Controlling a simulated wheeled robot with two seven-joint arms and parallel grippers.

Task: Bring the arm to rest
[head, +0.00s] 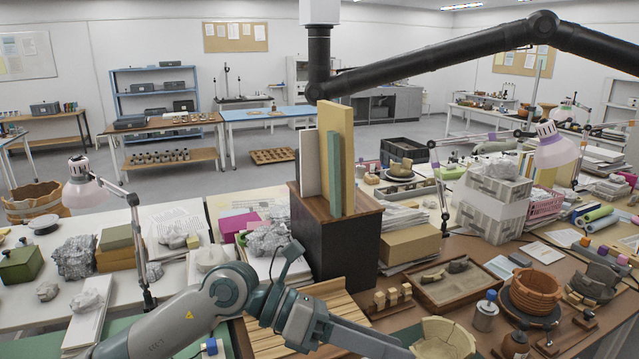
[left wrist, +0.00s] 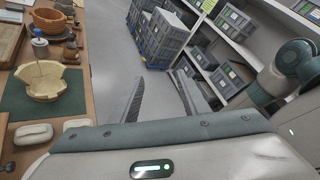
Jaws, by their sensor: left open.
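My left arm comes in from the lower left of the head view, bent at a grey and teal joint, its wrist end reaching low across the front of the workbench. My left gripper (left wrist: 160,76) shows in the left wrist view with its two fingers apart and nothing between them; grey floor lies behind them. In the head view its fingertips are hard to make out near the bottom edge. A cream broken bowl (head: 443,340) stands close to the right of the arm's end; it also shows at the left of the wrist view (left wrist: 47,84). My right gripper is not in view.
A dark brown box (head: 335,240) with upright boards stands just behind my arm. A slatted wooden tray (head: 345,303) lies below. A terracotta pot (head: 535,291) and a blue-capped jar (head: 485,315) stand right. Stacked grey crates (left wrist: 162,38) and shelves stand beyond open floor.

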